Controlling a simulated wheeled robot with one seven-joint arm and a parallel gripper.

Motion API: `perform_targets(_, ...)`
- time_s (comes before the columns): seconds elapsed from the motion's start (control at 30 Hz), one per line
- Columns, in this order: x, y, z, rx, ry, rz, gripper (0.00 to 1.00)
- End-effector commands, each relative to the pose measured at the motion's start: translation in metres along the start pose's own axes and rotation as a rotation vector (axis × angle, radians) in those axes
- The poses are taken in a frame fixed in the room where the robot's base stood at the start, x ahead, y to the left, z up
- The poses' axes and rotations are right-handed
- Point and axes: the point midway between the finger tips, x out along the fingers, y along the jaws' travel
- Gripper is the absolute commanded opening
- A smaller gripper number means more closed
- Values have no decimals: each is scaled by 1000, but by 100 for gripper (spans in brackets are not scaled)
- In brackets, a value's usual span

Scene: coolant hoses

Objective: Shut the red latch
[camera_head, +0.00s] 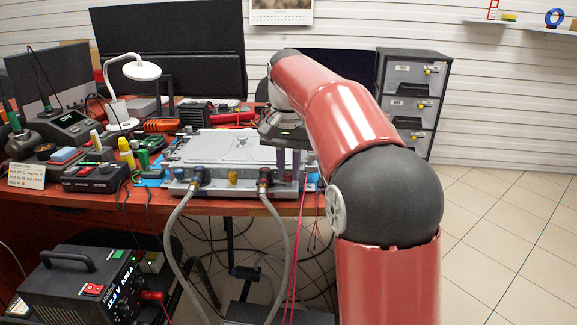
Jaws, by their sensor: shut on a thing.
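My gripper (288,162) points down at the right end of the grey hose manifold (215,189), on the front edge of the workbench.
A flat grey plate unit (222,149) lies behind the manifold. Yellow bottles (126,153), a soldering station (70,125) and a white lamp (143,71) crowd the bench's left. My red arm covers its right end. A drawer cabinet (411,100) stands behind; floor at right is clear.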

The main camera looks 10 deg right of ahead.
Motion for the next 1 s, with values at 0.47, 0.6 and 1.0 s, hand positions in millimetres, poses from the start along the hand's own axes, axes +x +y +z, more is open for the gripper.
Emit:
perform_targets(0.47, -1, 0, -1, 71, 4, -2, 0)
perform_targets(0.6, -1, 0, -1, 70, 4, -2, 0)
perform_targets(1.0, -1, 0, 0, 69, 2, -1, 27)
